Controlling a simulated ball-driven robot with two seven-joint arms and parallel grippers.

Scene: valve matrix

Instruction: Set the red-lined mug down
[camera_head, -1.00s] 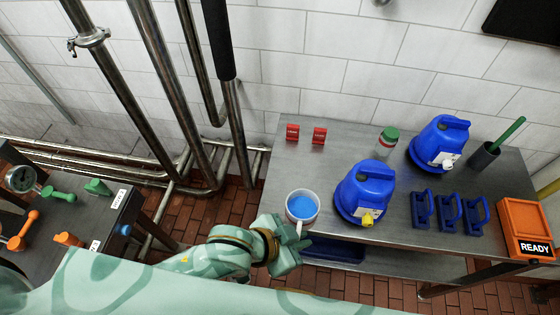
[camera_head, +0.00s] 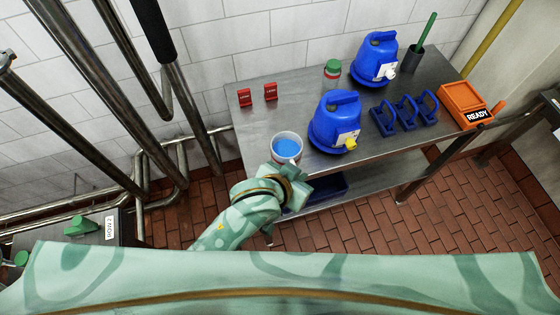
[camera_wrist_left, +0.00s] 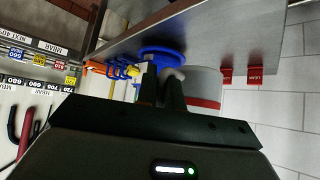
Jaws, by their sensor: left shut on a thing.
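The mug (camera_head: 286,141) is pale, with a blue inside in the head view. In the left wrist view the mug (camera_wrist_left: 205,86) shows a red band; that view is upside down. My left gripper (camera_head: 297,168) is shut on the mug's handle side, on the near side of the mug. Its dark fingers (camera_wrist_left: 163,88) overlap the handle in the wrist view. The mug is upright at the front left part of the steel table (camera_head: 310,92). I cannot tell whether its base touches the tabletop. My right gripper is not in view.
A blue jug (camera_head: 335,122) stands close right of the mug, another (camera_head: 376,60) farther back. Two red tags (camera_head: 257,94) stand behind. Blue brackets (camera_head: 404,114), an orange READY box (camera_head: 466,104) and a green-lidded jar (camera_head: 332,70) are farther off. Bare tabletop lies behind the mug.

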